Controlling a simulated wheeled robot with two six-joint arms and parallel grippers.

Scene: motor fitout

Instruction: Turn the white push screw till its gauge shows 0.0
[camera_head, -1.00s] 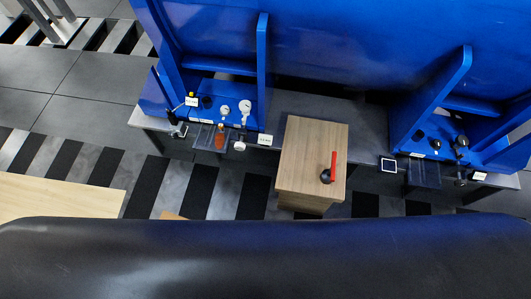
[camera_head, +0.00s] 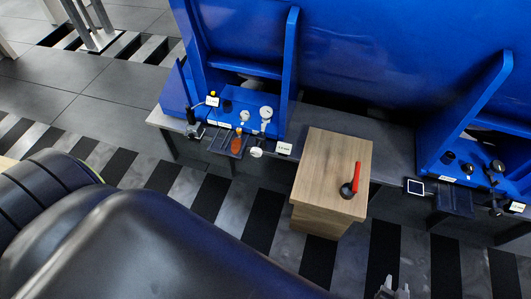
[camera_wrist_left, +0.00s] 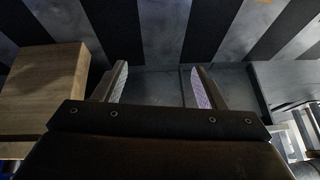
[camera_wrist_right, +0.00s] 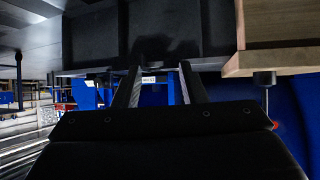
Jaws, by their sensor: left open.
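A white round knob, likely the white push screw (camera_head: 256,152), sits at the front edge of the left blue motor foot station in the head view. A small white readout (camera_head: 284,148) is just right of it; its digits are too small to read. My right gripper (camera_head: 392,292) shows at the bottom edge of the head view, well away from the knob. In the right wrist view its fingers (camera_wrist_right: 160,80) are apart and empty. My left gripper (camera_wrist_left: 158,80) is open and empty in the left wrist view, over the floor, and is not visible in the head view.
A wooden block (camera_head: 325,165) with a red-handled tool (camera_head: 355,180) stands right of the knob. Two round dials (camera_head: 265,113), an orange-brown cylinder (camera_head: 237,150) and a second readout (camera_head: 213,101) are nearby. A similar station (camera_head: 470,165) is at right. Striped floor is clear in front.

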